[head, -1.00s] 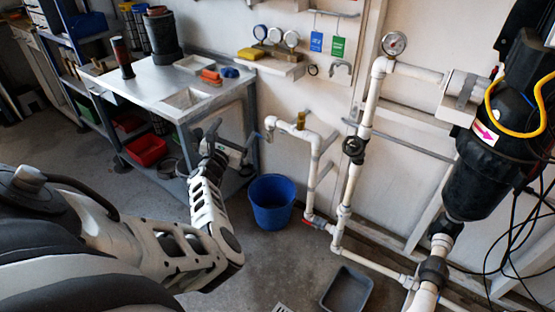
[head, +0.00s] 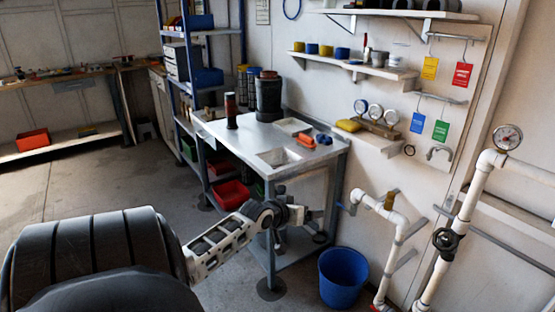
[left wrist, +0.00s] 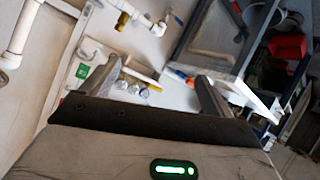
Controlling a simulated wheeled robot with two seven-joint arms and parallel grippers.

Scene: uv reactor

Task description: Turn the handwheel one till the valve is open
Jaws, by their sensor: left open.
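The likely handwheel, a small black round wheel (head: 446,240), sits on the upright white pipe (head: 467,208) at the right of the head view. I cannot read a label on it, and I cannot pick it out in the left wrist view. My left gripper (head: 308,214) is in front of the metal bench, well left of the wheel and touching nothing that I can see. In the left wrist view the gripper (left wrist: 148,65) is open, its two fingers wide apart with nothing between them. My right gripper is out of view.
A metal bench (head: 222,132) stands behind my left arm. A blue bucket (head: 343,278) is on the floor beside a thinner white pipe (head: 386,212) with a brass fitting. A pressure gauge (head: 507,137) tops the upright pipe. Open floor (head: 95,180) lies at the left.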

